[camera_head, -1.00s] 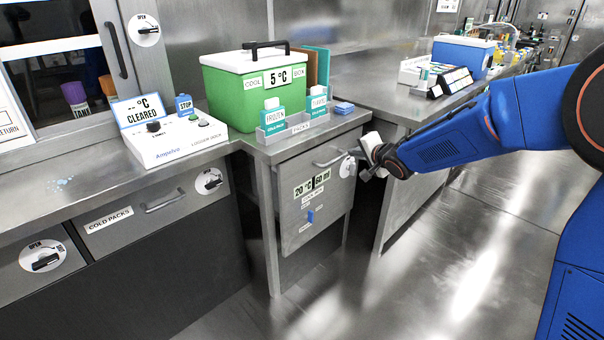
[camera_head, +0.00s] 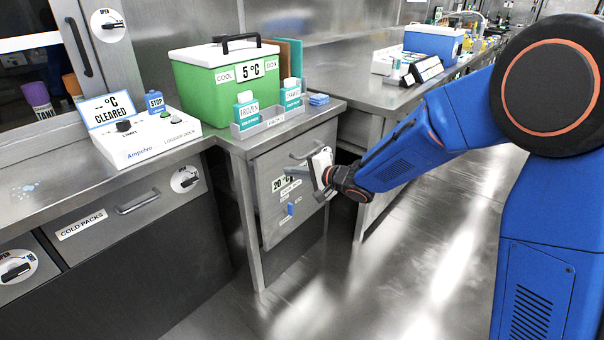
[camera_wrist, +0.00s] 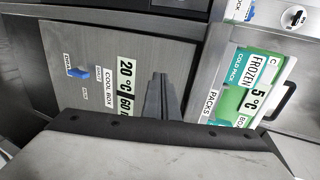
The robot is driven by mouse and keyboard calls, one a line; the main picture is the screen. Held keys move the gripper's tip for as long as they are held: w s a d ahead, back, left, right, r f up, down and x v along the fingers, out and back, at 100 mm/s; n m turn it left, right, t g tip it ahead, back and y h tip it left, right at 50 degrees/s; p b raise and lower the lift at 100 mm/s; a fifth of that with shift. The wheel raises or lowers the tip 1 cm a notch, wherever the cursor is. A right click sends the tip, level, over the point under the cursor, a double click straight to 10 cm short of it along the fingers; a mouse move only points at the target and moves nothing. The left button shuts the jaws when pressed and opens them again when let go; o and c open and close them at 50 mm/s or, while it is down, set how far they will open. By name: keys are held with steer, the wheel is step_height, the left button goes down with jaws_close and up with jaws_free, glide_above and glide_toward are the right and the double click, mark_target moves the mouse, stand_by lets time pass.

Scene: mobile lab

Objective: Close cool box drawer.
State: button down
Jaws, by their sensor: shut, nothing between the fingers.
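The cool box drawer (camera_head: 270,228) is the grey metal front below the green cool box, with a bar handle near its top and a "20 °C" label. In the wrist view its front (camera_wrist: 110,45) appears turned sideways, with "COOL BOX" and "20 °C" lettering. The front seems to stand slightly proud of the frame, but I cannot tell by how much. My gripper (camera_head: 288,170) is shut and empty in front of the drawer's upper part, just below the handle (camera_head: 305,152). In the wrist view the closed fingers (camera_wrist: 158,78) point at the front. Contact is unclear.
The green cool box (camera_head: 215,95) stands on the counter above, with a tray of packs (camera_head: 270,122) in front. A white logger dock (camera_head: 145,140) is to the left. The cold packs drawer (camera_head: 105,222) is lower left. Open floor (camera_head: 400,270) lies to the right.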

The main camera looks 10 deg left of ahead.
mark_target(270, 160)
steer(key=x, duration=0.5)
steer(key=shift+a+r, duration=0.2)
steer(key=shift+r, duration=0.15)
steer(key=shift+w+a, duration=0.4)
steer(key=shift+a, duration=0.1)
steer(key=w+a, duration=0.1)
steer(key=a, duration=0.1)
steer(key=w+a, duration=0.1)
steer(key=shift+a, duration=0.4)
steer(key=shift+w+a+r, duration=0.1)
steer(key=shift+w+r, duration=0.05)
steer(key=shift+r, duration=0.05)
